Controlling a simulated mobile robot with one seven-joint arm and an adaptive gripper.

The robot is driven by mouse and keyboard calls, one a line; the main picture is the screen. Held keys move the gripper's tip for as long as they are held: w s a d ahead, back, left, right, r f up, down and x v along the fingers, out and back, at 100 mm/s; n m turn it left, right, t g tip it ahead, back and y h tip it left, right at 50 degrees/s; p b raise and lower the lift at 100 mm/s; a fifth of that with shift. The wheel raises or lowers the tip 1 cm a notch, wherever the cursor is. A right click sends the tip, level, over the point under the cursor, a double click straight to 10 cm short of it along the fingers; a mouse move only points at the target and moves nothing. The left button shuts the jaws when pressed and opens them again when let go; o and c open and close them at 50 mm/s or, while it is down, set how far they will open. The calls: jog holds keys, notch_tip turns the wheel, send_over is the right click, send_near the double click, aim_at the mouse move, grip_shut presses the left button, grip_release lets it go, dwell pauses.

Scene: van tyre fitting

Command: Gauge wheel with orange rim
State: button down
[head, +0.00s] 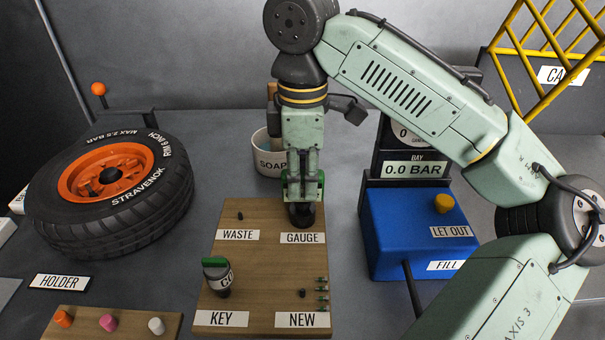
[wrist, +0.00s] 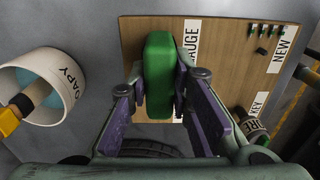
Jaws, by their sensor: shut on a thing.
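The wheel with the orange rim (head: 118,176) lies flat at the left; its black tyre reads "STRAVENOK", "MAX 2.5 BAR" and "RIM 6 INCH". A dark valve area shows on the rim face. My gripper (head: 303,186) points down over the wooden board at the GAUGE label (head: 302,238). It is shut on the gauge, a green-topped tool with a dark lower end (head: 301,216). In the wrist view the green top (wrist: 159,75) sits between the fingers. The gauge's lower end is at or just above the board; I cannot tell if it touches.
The key (head: 217,276) stands on the wooden board (head: 250,260), with small valve parts (head: 322,296) at NEW. A blue box (head: 400,250) with a BAY display at 0.0 BAR stands right. A soapy pot (head: 268,158) stands behind the board. Coloured caps (head: 108,323) sit front left.

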jog(key=shift+f, duration=0.45)
jog(key=c, duration=1.4)
grip_release()
jog(key=shift+o, duration=0.2)
notch_tip(320, 180, up, 12)
jog(key=shift+r, duration=0.1)
